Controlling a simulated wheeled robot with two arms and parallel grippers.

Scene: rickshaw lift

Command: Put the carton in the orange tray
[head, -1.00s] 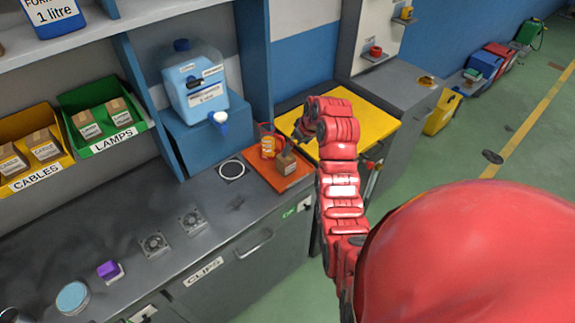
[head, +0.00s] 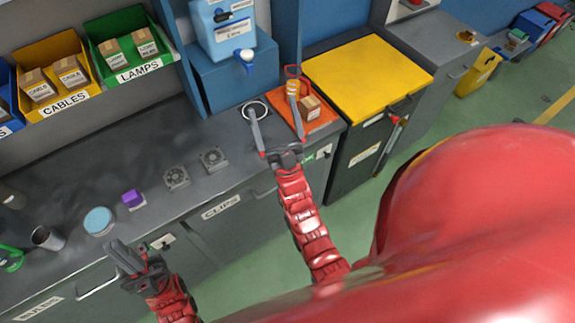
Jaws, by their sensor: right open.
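A small brown carton (head: 310,107) with a pale label sits on the orange tray (head: 319,124) on the grey bench. An orange-labelled bottle (head: 292,88) stands behind it on the tray. My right gripper (head: 271,97) is open and empty, its two long fingers spread wide. Its right finger passes in front of the tray, left of the carton, and its left finger is over the bench near a white ring. I cannot tell its height above the tray. My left gripper (head: 122,252) is at the bench's front edge, low on the left; its fingers look close together, with nothing seen in them.
Other cartons lie in the green LAMPS bin (head: 137,69) and yellow CABLES bin (head: 84,100). A blue jug (head: 222,32) stands on a blue block behind the bench. Two fans, a purple block (head: 132,198) and a round blue-topped item (head: 98,220) lie along the bench. A yellow top (head: 365,75) is right of the tray.

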